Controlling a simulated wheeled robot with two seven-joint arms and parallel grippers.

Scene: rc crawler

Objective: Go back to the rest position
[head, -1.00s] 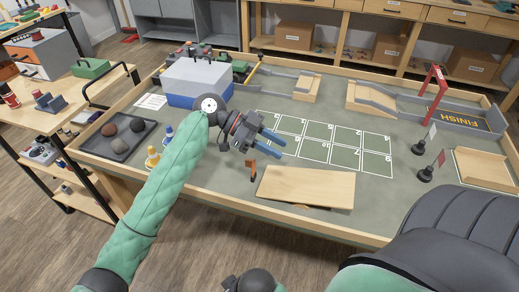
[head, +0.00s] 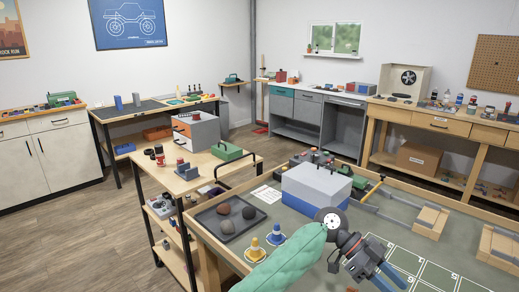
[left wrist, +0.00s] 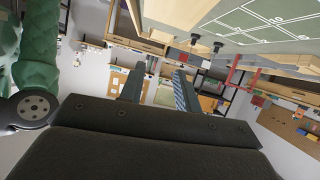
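My left gripper (head: 390,281) is at the lower right of the head view, above the crawler table and beside the white-and-blue box (head: 316,188). My green left arm comes up from the bottom edge. In the left wrist view, the left gripper's two fingers (left wrist: 160,70) stand apart with nothing between them, so it is open and empty. My right gripper is not in view.
The table (head: 285,226) holds a dark tray (head: 213,236) with several rocks, a yellow bottle (head: 255,249), a blue bottle (head: 276,236) and a marked grid (head: 432,273). A shelf cart (head: 180,184) stands left of it. Floor (head: 85,235) at left is clear.

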